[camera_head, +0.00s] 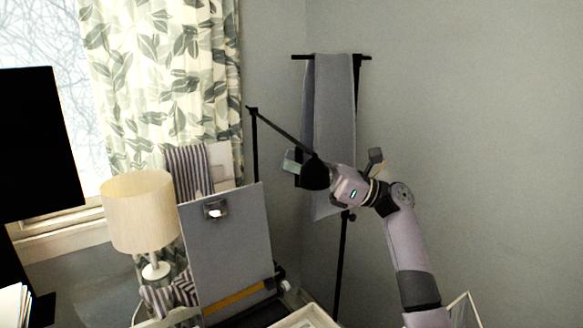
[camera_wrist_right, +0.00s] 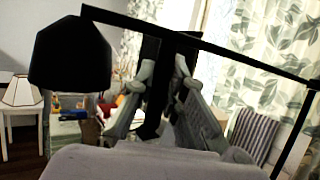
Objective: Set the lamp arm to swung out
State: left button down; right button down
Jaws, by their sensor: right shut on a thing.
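The black lamp arm (camera_head: 283,133) runs from the top of a thin upright post (camera_head: 254,150) down to the right, to a black shade (camera_head: 315,174). In the right wrist view the lamp arm (camera_wrist_right: 215,48) crosses the top, with the shade (camera_wrist_right: 70,55) at left and the post (camera_wrist_right: 296,135) at right. My right gripper (camera_wrist_right: 165,90) is shut on a dark upright piece just below the arm; whether that piece joins the arm is hard to tell. In the head view the shade partly hides my right gripper (camera_head: 300,166). My left gripper is out of view.
A grey towel (camera_head: 333,110) hangs on a black stand behind the shade. A grey clipped board (camera_head: 228,250) stands below the arm. A cream table lamp (camera_head: 140,212) stands left of it, by the leaf-patterned curtain (camera_head: 165,75). The wall at right is bare.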

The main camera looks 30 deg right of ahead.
jog(key=shift+d, duration=0.15)
jog(key=c, duration=2)
grip_release()
jog(key=shift+d, duration=0.15)
jog(key=shift+o, duration=1.4)
jog(key=shift+s+d, duration=0.25)
jog(key=shift+d, duration=0.1)
jog(key=shift+o, duration=0.6)
jog(key=shift+w+a, duration=0.15)
jog(key=shift+a, duration=0.15)
jog(key=v, duration=1.2)
jog(key=shift+f, duration=0.1)
